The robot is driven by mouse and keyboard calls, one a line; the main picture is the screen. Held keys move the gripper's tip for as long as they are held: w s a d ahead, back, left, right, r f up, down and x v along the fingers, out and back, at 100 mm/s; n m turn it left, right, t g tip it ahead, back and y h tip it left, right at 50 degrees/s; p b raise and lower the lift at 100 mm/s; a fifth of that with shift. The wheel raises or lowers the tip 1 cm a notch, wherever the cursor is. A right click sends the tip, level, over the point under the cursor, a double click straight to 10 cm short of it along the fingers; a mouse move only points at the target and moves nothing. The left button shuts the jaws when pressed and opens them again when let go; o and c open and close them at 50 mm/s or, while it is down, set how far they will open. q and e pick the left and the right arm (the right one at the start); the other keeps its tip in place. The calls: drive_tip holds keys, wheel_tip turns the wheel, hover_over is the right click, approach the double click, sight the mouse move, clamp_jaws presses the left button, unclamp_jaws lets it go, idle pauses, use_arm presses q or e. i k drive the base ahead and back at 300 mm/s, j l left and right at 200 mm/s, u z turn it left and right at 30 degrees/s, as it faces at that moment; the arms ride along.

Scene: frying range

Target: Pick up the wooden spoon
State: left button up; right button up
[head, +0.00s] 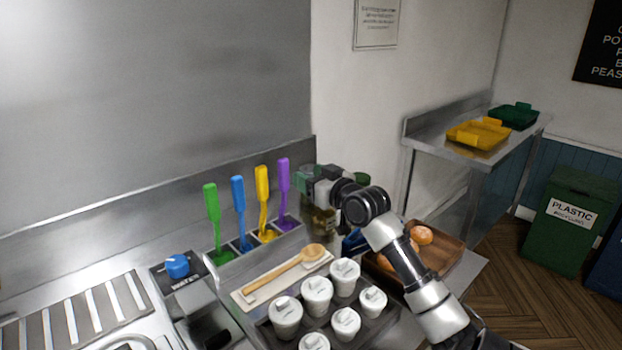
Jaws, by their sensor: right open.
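The wooden spoon (280,271) lies on a pale rectangular spoon rest (288,283) on the steel counter. Its bowl points to the upper right and its handle to the lower left. My right arm comes in from the lower right and bends over the counter. My right gripper (307,179) is open, beyond the spoon's bowl and apart from it, near the purple utensil. Its fingertips are small and hard to separate from the jars behind. My left gripper is not in view.
Green, blue, yellow and purple utensils (284,188) stand in a holder behind the spoon. Several lidded white cups (318,291) sit on a dark tray in front. A wooden tray (448,255) with round brown food lies right, partly behind my arm.

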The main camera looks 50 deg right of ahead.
sight(312, 251)
drive_tip(key=z, duration=1.35)
